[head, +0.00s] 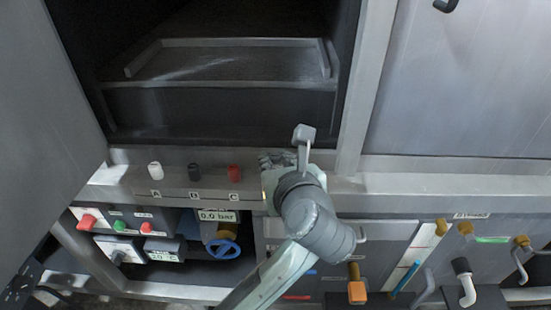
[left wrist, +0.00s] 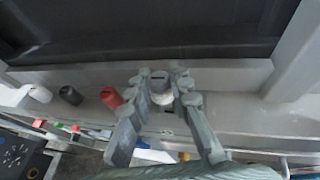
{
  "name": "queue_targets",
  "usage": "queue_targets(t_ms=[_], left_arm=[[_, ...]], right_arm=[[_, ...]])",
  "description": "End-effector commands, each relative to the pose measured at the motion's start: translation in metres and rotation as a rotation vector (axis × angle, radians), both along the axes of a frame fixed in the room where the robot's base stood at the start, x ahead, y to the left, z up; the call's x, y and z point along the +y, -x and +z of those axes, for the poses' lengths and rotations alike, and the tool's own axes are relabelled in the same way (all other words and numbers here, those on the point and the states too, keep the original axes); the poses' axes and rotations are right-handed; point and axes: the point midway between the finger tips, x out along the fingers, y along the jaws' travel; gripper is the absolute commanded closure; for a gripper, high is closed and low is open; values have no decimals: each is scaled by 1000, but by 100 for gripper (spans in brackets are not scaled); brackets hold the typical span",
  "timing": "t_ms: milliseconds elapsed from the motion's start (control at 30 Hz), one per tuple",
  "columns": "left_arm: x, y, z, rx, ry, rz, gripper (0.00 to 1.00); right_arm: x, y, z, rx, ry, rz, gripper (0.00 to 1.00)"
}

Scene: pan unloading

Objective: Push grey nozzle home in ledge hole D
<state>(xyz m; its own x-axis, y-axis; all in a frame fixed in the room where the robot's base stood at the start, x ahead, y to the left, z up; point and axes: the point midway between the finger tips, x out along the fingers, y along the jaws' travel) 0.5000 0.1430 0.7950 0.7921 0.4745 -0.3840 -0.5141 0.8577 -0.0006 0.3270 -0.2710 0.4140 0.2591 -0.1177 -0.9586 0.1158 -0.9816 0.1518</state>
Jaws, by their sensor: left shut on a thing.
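In the left wrist view my left gripper (left wrist: 163,90) is shut on the grey nozzle (left wrist: 160,82), which stands between the two fingertips at the ledge. In the head view the left gripper (head: 277,162) is over the ledge, right of the label C, and the grey nozzle cannot be made out there. Hole D is hidden under the nozzle and gripper, so I cannot tell how deep the nozzle sits. The ledge (head: 213,184) also bears a white nozzle (head: 155,170), a black nozzle (head: 194,171) and a red nozzle (head: 234,173) by labels A, B and C.
Behind the ledge is an open dark chamber with a tray (head: 225,62). Below the ledge are a gauge reading 0.0 bar (head: 217,216), a blue valve wheel (head: 223,249) and control boxes with buttons. Hooks and tools hang at the lower right. A grey door panel (head: 45,120) stands at left.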

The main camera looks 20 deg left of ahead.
Motion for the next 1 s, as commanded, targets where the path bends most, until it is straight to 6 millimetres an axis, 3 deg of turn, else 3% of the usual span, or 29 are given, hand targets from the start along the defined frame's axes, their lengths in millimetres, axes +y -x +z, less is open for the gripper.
queue_targets(t_ms=[1000], left_arm=[[0,0,-15,0,0,0,100]], right_arm=[[2,-1,-12,-3,-5,0,67]])
